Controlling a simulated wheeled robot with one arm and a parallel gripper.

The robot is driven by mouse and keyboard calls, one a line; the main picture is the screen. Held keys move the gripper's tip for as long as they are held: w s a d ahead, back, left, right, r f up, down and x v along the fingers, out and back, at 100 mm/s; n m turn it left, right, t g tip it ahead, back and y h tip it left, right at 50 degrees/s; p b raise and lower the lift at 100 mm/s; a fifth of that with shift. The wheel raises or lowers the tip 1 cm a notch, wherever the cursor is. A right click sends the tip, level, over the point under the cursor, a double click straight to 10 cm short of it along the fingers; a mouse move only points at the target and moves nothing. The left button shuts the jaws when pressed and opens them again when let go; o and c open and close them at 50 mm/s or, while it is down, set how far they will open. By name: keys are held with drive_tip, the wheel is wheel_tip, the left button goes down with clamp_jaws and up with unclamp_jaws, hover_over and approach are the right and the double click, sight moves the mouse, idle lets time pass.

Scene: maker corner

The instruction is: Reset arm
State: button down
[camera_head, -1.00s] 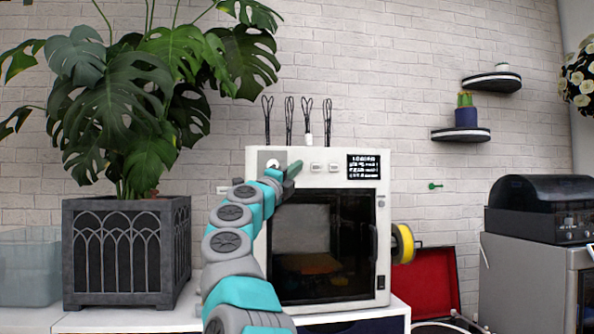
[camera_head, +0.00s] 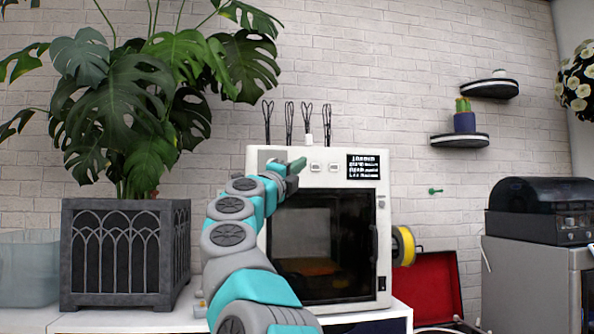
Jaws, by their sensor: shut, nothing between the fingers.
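My gripper (camera_head: 297,166) is at the end of my grey and teal arm, in front of the top left of a white 3D printer (camera_head: 367,208). Its dark fingers are shut and hold nothing. It covers the left part of the printer's front panel, beside two small buttons (camera_head: 324,167). Whether it touches the panel cannot be told. The arm reaches up from the bottom middle and hides the printer's lower left side.
A large leafy plant in a dark planter (camera_head: 125,250) stands left of my arm. A yellow spool (camera_head: 402,245) sticks out on the printer's right. A red open case (camera_head: 432,286) and a black-lidded machine (camera_head: 540,210) are further right. Two small shelves (camera_head: 460,140) hang on the wall.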

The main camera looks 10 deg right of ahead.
drive_tip(key=shift+a, duration=0.1)
idle(0.5)
